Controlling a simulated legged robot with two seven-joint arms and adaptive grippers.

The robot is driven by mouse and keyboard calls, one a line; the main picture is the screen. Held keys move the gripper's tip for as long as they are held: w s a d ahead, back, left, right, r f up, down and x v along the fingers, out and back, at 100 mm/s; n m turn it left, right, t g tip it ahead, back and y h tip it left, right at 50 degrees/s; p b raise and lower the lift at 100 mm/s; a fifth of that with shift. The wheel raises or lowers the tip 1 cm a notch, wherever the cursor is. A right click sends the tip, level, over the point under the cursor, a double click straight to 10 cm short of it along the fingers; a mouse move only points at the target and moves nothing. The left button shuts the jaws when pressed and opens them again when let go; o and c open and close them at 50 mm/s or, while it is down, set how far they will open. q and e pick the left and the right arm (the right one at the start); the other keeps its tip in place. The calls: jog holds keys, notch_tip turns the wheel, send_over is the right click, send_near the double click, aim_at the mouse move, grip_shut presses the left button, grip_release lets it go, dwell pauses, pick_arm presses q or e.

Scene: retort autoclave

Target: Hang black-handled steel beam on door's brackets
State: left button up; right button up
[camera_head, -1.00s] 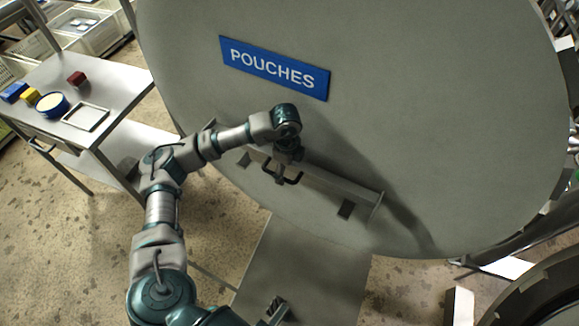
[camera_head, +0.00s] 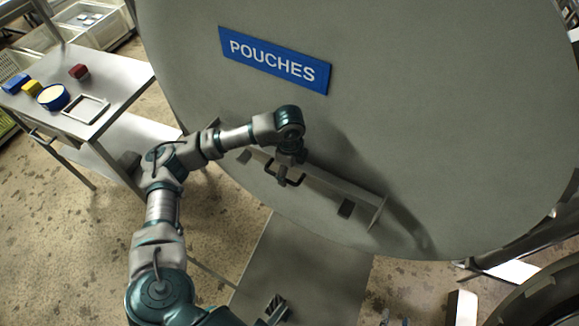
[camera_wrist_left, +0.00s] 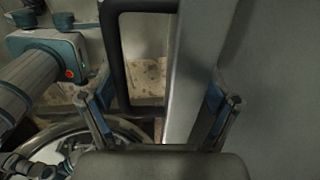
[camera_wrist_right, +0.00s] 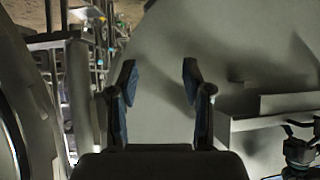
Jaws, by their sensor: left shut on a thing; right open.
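The steel beam (camera_head: 335,183) lies slanted along the lower part of the round grey door (camera_head: 420,110), with a plate at each end. My left gripper (camera_head: 287,172) is shut at its black handle (camera_head: 296,181). In the left wrist view the handle (camera_wrist_left: 117,60) and beam (camera_wrist_left: 200,60) show between the fingers (camera_wrist_left: 158,115). Two dark blocks, apparently brackets, show beside the beam, one at the right (camera_head: 346,209) and one at the left (camera_head: 244,157). I cannot tell whether the beam rests on them. My right gripper (camera_wrist_right: 160,90) is open and empty, facing the door beyond the beam's end.
A blue POUCHES sign (camera_head: 275,60) is on the door above the beam. A steel table (camera_head: 125,80) at the left holds coloured blocks, a blue round container (camera_head: 53,97) and a frame (camera_head: 86,108). The dark round vessel rim (camera_head: 535,295) is at lower right.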

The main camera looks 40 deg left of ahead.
pick_arm(q)
jog(key=shift+d, duration=0.5)
jog(key=shift+f+b, duration=0.15)
jog(key=shift+b, duration=0.15)
jog(key=shift+a+f+b, duration=0.2)
jog(key=shift+f+b, duration=0.1)
jog(key=shift+f, duration=0.15)
jog(key=shift+a+f+b, duration=0.2)
jog(key=shift+f+b, duration=0.1)
jog(key=shift+f, duration=0.15)
jog(key=shift+d+f+b, duration=0.3)
jog(key=shift+f, duration=0.45)
notch_tip(320, 180, down, 6)
jog(key=shift+a+r+b, duration=0.15)
jog(key=shift+r+b, duration=0.1)
jog(key=shift+b, duration=0.65)
pick_arm(e)
jog(key=w+a+r+t+y, duration=0.2)
jog(key=w+r+t, duration=0.2)
jog(key=r+t, duration=0.4)
jog(key=shift+w+a+r, duration=0.2)
jog(key=shift+w+r, duration=0.2)
jog(key=shift+r, duration=0.5)
jog(key=shift+w, duration=0.15)
